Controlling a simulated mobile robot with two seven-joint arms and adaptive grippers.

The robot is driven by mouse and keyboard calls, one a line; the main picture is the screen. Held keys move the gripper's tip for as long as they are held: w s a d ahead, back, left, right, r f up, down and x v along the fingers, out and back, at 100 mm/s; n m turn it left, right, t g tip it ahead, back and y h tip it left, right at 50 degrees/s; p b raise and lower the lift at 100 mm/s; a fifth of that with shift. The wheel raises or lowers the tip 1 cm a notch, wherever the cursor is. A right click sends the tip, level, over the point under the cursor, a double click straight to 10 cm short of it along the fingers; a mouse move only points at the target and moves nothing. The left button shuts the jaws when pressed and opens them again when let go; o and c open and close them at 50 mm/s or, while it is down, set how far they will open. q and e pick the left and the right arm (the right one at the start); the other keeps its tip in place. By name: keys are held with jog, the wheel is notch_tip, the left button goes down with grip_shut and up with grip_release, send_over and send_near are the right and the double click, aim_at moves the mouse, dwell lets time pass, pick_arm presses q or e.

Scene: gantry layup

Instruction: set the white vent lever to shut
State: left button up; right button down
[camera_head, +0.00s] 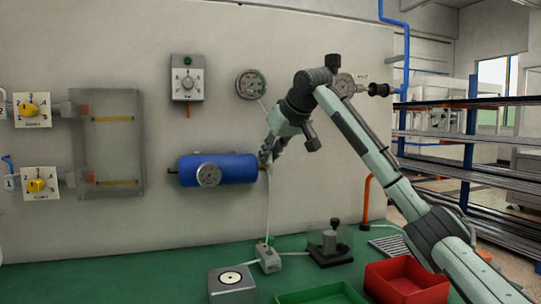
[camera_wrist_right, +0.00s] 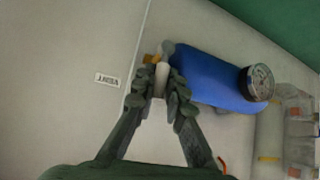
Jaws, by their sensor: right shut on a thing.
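The white vent lever (camera_wrist_right: 162,76) is at the end of a blue cylinder (camera_head: 225,169) on the wall. In the wrist view it stands between my right fingers, beside a brass fitting (camera_wrist_right: 151,59) at the end of the cylinder, which also shows there (camera_wrist_right: 210,78). My right gripper (camera_head: 265,157) is at the cylinder's right end and is shut on the lever. In the head view the gripper hides the lever. My left gripper is not in view. A small label (camera_wrist_right: 107,80) is on the wall near the lever; its text is not readable.
A round gauge (camera_head: 208,174) is on the cylinder. Gauges and a grey control box (camera_head: 187,78) are on the wall above. The green bench (camera_head: 130,272) below holds a red tray (camera_head: 405,281), a green tray (camera_head: 322,294) and small fixtures. A thin white line runs down the wall.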

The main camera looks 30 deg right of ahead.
jog(key=shift+f, duration=0.1)
dwell(0.3)
jog(key=c, duration=1.6)
grip_release()
jog(key=shift+o, duration=0.2)
